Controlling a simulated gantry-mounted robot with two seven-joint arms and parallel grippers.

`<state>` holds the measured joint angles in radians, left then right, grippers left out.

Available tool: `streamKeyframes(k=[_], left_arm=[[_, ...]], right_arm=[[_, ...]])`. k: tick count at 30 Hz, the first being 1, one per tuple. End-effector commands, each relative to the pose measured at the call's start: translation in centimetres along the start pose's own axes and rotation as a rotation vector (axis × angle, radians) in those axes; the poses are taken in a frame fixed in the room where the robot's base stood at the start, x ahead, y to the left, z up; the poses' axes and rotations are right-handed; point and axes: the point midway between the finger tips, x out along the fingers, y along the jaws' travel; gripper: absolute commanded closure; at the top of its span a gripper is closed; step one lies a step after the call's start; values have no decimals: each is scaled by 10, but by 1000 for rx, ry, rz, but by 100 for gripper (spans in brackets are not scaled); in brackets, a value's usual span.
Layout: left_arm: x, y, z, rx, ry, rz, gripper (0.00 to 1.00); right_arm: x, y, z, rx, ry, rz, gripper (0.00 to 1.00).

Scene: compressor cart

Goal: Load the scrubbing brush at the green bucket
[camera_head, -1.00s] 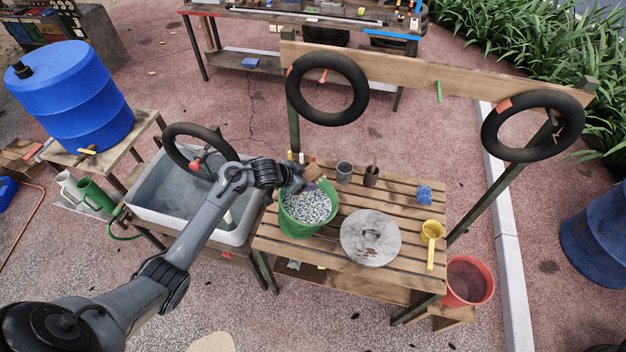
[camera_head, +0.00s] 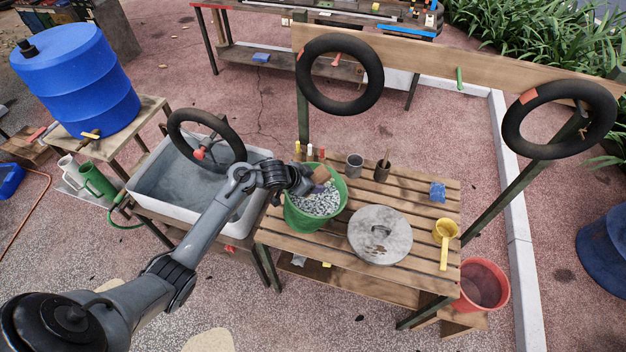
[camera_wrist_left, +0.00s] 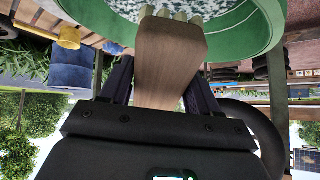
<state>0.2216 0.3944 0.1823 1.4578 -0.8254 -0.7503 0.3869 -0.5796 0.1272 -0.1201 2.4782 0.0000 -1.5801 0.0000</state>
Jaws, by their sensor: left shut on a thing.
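The green bucket (camera_head: 316,212) stands on the slatted wooden table, filled with grey-white speckled contents (camera_head: 317,201). My left gripper (camera_head: 312,184) is at the bucket's upper rim and is shut on the scrubbing brush (camera_head: 322,174), a brown wooden block. In the left wrist view the brush (camera_wrist_left: 170,58) sits between the fingers, with pale bristles pointing into the bucket (camera_wrist_left: 245,30). The bristle tips are at or close to the contents; contact cannot be told. My right gripper is not in view.
A round grey lid (camera_head: 380,236) lies right of the bucket. A grey cup (camera_head: 354,165), a dark pot (camera_head: 382,172), a blue item (camera_head: 437,192) and a yellow scoop (camera_head: 444,240) are on the table. A sink (camera_head: 160,205) adjoins at left; inner tubes (camera_head: 340,75) hang behind.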

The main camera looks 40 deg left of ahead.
Motion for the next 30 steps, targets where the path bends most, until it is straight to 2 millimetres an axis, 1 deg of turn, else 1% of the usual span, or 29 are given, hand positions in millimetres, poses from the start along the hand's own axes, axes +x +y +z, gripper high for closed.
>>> streamKeyframes(k=[1, 15, 21, 30], left_arm=[[6, 1, 6, 1, -1, 1, 63], [38, 6, 36, 1, 0, 0, 63], [46, 7, 44, 3, 0, 0, 63], [48, 7, 45, 2, 1, 0, 63]], right_arm=[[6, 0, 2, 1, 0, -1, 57], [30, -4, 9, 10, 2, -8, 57], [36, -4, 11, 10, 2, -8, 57], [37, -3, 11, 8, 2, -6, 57]])
